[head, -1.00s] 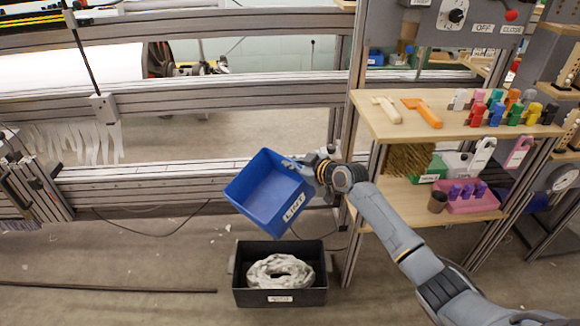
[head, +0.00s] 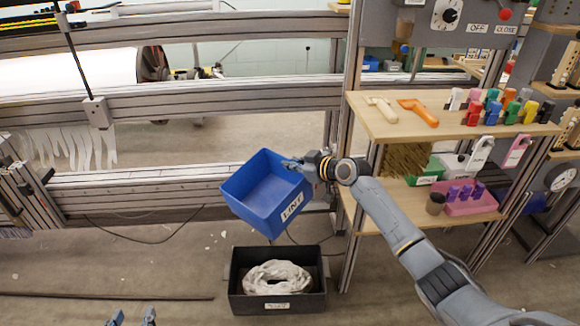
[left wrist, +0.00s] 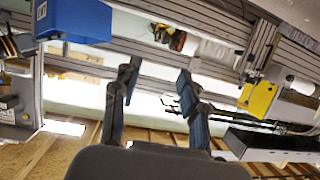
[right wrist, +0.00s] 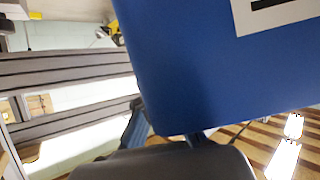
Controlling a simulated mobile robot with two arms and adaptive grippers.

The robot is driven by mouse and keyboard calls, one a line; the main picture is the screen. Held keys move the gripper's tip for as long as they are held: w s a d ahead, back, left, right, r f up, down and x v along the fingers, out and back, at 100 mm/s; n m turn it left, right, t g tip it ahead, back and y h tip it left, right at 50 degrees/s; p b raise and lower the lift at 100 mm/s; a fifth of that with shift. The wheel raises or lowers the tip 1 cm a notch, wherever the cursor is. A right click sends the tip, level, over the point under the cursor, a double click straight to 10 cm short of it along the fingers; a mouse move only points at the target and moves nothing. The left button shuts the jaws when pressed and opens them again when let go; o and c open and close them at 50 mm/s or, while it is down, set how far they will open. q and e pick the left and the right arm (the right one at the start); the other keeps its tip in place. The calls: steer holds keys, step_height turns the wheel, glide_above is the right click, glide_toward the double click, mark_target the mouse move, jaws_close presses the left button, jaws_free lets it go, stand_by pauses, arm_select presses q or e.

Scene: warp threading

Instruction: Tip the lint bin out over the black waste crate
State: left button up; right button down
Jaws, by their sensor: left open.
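The blue lint bin (head: 268,199), labelled LINT, hangs tilted in the air above the black waste crate (head: 234,298). Its visible inside looks empty. My right gripper (head: 303,167) is shut on the bin's rim at its right side; in the right wrist view the bin (right wrist: 215,75) fills the upper right, beyond the fingers (right wrist: 165,130). A grey-white ring-shaped heap of lint (head: 277,277) lies inside the crate. My left gripper (head: 132,318) shows only its fingertips at the bottom edge, apart from bin and crate; in the left wrist view its fingers (left wrist: 160,75) are spread and empty.
A wooden shelf unit (head: 455,135) with clips, tools and small bins stands right of the crate, close to my right arm. The loom's metal rails (head: 215,107) run behind the bin. The floor left of the crate is mostly clear, with small white scraps and a dark bar.

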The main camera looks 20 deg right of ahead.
steer(key=shift+w+d+f+m+b, duration=0.15)
steer(key=shift+w+d+m+b, duration=0.15)
steer(key=shift+d+b, duration=0.4)
steer(key=shift+w+d+f+m+g+y+b, duration=0.1)
steer(key=shift+w+d+m+g+y+b, duration=0.25)
steer(key=shift+b, duration=0.5)
arm_select(q)
step_height(320, 180, up, 15)
steer(key=d+t+h, duration=0.2)
steer(key=t+h, duration=0.1)
steer(key=t, duration=0.6)
steer(key=shift+s+t, duration=0.15)
steer(key=shift+t, duration=0.15)
arm_select(e)
steer(key=shift+d, duration=0.1)
